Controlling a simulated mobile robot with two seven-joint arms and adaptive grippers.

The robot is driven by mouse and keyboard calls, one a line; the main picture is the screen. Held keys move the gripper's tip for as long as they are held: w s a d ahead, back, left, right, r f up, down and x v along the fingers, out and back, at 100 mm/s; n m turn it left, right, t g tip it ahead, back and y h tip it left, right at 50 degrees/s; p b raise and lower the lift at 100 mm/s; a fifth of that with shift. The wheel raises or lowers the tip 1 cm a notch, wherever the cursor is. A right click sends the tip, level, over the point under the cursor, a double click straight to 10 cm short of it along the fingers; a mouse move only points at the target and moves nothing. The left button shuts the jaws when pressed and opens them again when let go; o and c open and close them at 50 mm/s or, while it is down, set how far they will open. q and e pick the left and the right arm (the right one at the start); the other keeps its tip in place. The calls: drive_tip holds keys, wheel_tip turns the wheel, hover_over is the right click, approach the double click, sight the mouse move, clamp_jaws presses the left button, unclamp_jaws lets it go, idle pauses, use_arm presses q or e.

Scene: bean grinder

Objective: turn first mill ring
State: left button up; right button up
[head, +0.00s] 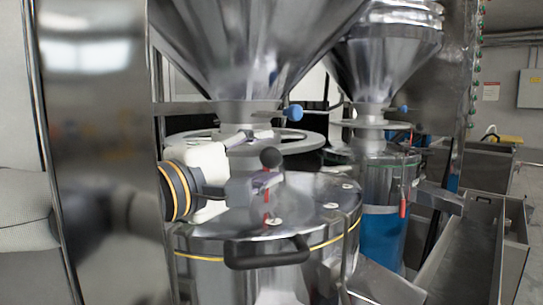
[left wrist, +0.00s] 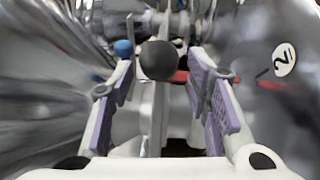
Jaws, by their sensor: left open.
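The first mill ring (head: 308,142) is a pale metal wheel under the near hopper in the head view. Its near left part is hidden by my arm and gripper. My left gripper (head: 262,165) is at the near side of the ring, above the near mill's lid. It is open, as the left wrist view (left wrist: 160,75) shows, with purple pads apart on both sides. A black ball knob (head: 271,157) is at its fingertips; this knob also shows between the pads in the left wrist view (left wrist: 158,60). I cannot tell if anything touches. My right gripper is out of view.
The near steel hopper (head: 250,45) hangs above, with a blue knob (head: 293,112) beside its neck. The lid below has a black handle (head: 266,252). A second mill (head: 385,190) stands behind right. A steel panel (head: 100,150) closes the left side.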

use_arm(q)
drive_tip(key=shift+x, duration=1.05)
drive_tip(key=shift+c, duration=0.4)
clamp_jaws()
drive_tip(key=shift+r, duration=0.1)
drive_tip(key=shift+d, duration=0.15)
